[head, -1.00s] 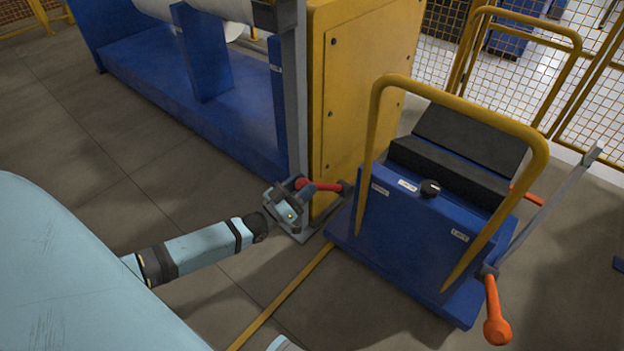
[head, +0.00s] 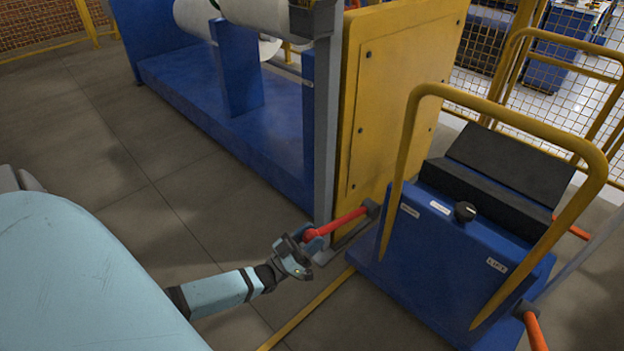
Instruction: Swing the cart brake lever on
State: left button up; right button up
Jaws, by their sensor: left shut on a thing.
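The blue cart (head: 455,255) with a yellow handle frame stands at the right. A red lever (head: 345,222) sticks out from its left side, pointing left and slightly down in the picture. I take this for the brake lever; the small label near it is too small to read. My left gripper (head: 302,246) is shut on the outer end of the red lever, and its fingers hide part of that end. An orange lever (head: 535,330) hangs at the cart's right side, near a label reading LIFT. My right gripper is out of view.
A yellow panel (head: 395,100) and a grey post (head: 327,130) stand just behind the lever, close to my left gripper. The blue machine base (head: 200,95) with white rolls lies beyond. Yellow mesh fencing (head: 485,40) is at the back right. The floor left of my gripper is clear.

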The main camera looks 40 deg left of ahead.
pick_arm(q)
jog(key=shift+s+f, duration=0.1)
jog(key=shift+f, duration=0.2)
jog(key=o, duration=1.1)
jog(key=shift+o, duration=0.9)
jog(key=shift+r, duration=0.1)
jog(key=p+v, duration=0.1)
jog(key=v, duration=1.2)
jog(key=shift+s+f+p, duration=0.2)
jog(key=shift+s+p, duration=0.1)
jog(key=shift+s, duration=0.05)
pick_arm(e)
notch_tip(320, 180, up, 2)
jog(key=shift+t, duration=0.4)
pick_arm(q)
jog(key=shift+a, duration=0.1)
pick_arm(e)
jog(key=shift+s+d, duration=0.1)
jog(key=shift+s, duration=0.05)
